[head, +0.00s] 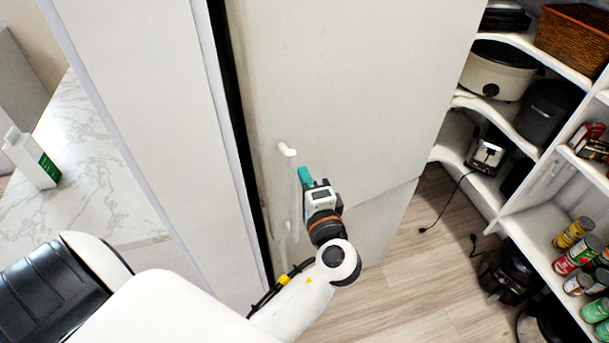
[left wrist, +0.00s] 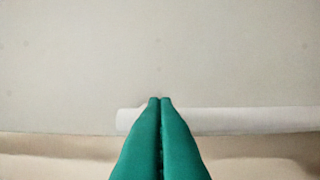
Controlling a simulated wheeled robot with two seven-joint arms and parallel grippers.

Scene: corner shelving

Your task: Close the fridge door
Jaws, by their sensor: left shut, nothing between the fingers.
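The fridge door (head: 350,90) is a large off-white panel filling the middle of the head view. A dark strip (head: 238,130) runs along its left edge, beside a pale upright panel; the door looks slightly ajar, but how far is unclear. A white bar handle (head: 288,152) stands upright near that edge. My left gripper (head: 304,174) is shut and empty, with teal fingertips just right of the handle's upper part. In the left wrist view the shut green fingers (left wrist: 160,100) point at the door face (left wrist: 80,60), overlapping the handle (left wrist: 240,120). Contact cannot be told. My right gripper is out of view.
White corner shelves (head: 520,215) at the right hold a cooker (head: 497,72), a toaster (head: 487,155), a basket (head: 575,38) and several cans (head: 573,233). A marble counter (head: 85,175) with a carton (head: 30,158) is at the left.

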